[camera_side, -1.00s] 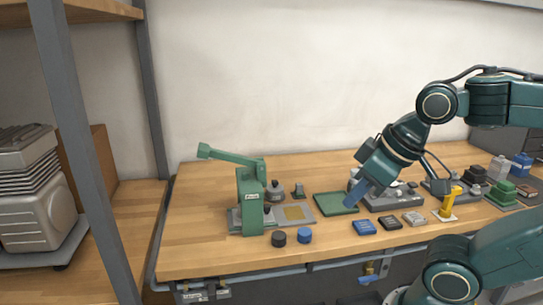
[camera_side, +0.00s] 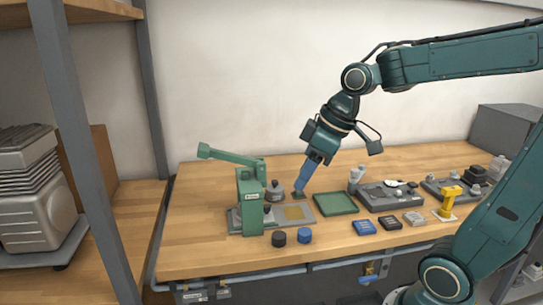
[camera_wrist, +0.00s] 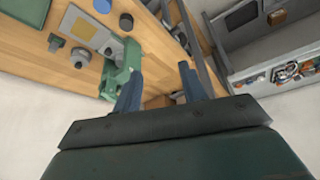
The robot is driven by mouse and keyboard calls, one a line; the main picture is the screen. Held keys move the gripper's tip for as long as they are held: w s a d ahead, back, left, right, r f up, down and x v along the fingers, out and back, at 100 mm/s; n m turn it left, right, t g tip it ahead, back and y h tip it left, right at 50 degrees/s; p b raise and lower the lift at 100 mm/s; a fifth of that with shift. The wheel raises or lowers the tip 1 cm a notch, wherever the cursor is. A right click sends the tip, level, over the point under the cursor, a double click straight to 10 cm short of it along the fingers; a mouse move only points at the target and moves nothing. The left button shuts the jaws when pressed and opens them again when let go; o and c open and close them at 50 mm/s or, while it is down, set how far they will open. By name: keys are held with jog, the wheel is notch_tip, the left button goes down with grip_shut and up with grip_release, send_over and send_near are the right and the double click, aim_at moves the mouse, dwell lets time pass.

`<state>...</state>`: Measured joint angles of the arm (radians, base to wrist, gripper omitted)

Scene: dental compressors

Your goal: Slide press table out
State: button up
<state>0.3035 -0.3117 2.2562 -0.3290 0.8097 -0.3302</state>
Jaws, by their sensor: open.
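The green press (camera_side: 250,205) stands on the left part of the bench, its lever reaching up to the left. Its flat grey table plate (camera_side: 308,217), with a tan square on it, lies at the press's right side. The wrist view also shows the press (camera_wrist: 122,62) and the plate (camera_wrist: 72,20). My gripper (camera_side: 298,188) is right of the press, its blue fingers pointing down, and looks apart from press and plate. In the wrist view the fingers (camera_wrist: 160,68) are spread with nothing between them. The fingertips overlap a small dark green piece (camera_side: 299,196) in the side view; contact cannot be told.
A green tray (camera_side: 336,203) lies right of the plate. A black cylinder (camera_side: 278,239) and a blue cylinder (camera_side: 305,236) stand in front. Grey fixtures (camera_side: 388,198) and a yellow tool (camera_side: 449,202) are farther right.

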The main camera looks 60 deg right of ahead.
jog(key=w+d+f+n+y, duration=0.25)
jog(key=w+d+f, duration=0.25)
jog(key=w+d, duration=0.4)
jog(key=n+t+y, duration=0.2)
jog(key=n+y, duration=0.1)
send_near(267, 206)
jog(key=v, duration=0.5)
jog(key=shift+w+r+h, duration=0.15)
jog(key=shift+r+h, duration=0.1)
jog(key=shift+r, duration=0.1)
jog(key=shift+a, duration=0.1)
jog(key=x, duration=1.3)
jog(key=shift+a+f, duration=0.2)
jog(key=shift+f, duration=0.15)
jog(key=shift+c, duration=0.4)
grip_shut()
